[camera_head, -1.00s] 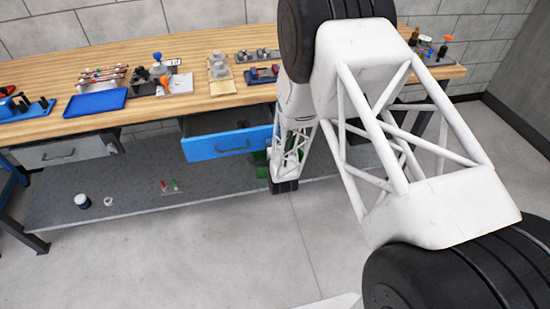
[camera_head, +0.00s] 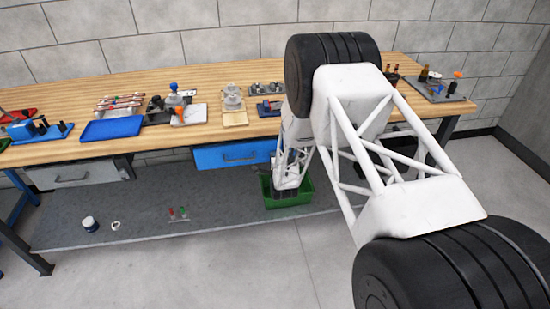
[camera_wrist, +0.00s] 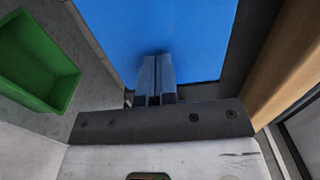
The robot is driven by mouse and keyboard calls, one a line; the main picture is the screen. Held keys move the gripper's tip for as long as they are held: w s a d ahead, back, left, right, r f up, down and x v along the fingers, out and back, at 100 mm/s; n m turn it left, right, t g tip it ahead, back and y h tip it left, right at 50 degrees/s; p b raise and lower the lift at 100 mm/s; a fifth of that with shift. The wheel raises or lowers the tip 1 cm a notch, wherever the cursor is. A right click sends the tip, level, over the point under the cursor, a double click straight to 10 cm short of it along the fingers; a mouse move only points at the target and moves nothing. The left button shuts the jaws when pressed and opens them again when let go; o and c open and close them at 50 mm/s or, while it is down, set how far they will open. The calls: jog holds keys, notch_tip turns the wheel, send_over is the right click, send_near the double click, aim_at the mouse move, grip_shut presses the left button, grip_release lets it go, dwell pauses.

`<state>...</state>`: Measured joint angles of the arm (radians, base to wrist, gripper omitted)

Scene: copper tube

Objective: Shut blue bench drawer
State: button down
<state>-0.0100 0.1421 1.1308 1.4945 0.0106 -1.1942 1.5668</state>
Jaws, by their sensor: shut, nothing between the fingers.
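The blue bench drawer (camera_head: 222,156) sits under the wooden tabletop, left of my arm, in the head view. Its front is close up under the table edge, and no drawer interior shows. Its right end is partly hidden by my arm. In the wrist view the blue drawer front (camera_wrist: 125,30) fills the upper middle. My gripper (camera_wrist: 155,60) is shut and empty, with its fingertips at the blue front; they look to be touching it. In the head view the fingertips are hidden or too small to make out.
A green bin (camera_head: 292,197) stands on the lower shelf (camera_head: 140,212), below and close to my gripper. A grey drawer (camera_head: 75,174) is at the left. A blue tray (camera_head: 112,130) and several tools lie on the bench top (camera_head: 60,95). The floor in front is clear.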

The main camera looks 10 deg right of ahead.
jog(key=shift+w+r, duration=0.1)
jog(key=shift+w, duration=0.2)
jog(key=s, duration=1.4)
jog(key=shift+s, duration=0.35)
notch_tip(320, 180, up, 12)
jog(key=w+n+g, duration=0.1)
jog(key=n+g, duration=0.2)
jog(key=n, duration=0.1)
jog(key=s+r+n+g, duration=0.45)
jog(key=s+r, duration=0.35)
jog(key=r, duration=0.5)
jog(key=s+r+n+g, duration=0.2)
jog(key=s+r+n, duration=0.1)
jog(key=s, duration=0.8)
jog(key=s+r+n+g, duration=0.3)
jog(key=s+r, duration=0.3)
jog(key=s, duration=0.5)
jog(key=s+d+r+n+g, duration=0.1)
jog(key=s+r+n+g, duration=0.2)
jog(key=s, duration=0.8)
jog(key=shift+v, duration=0.9)
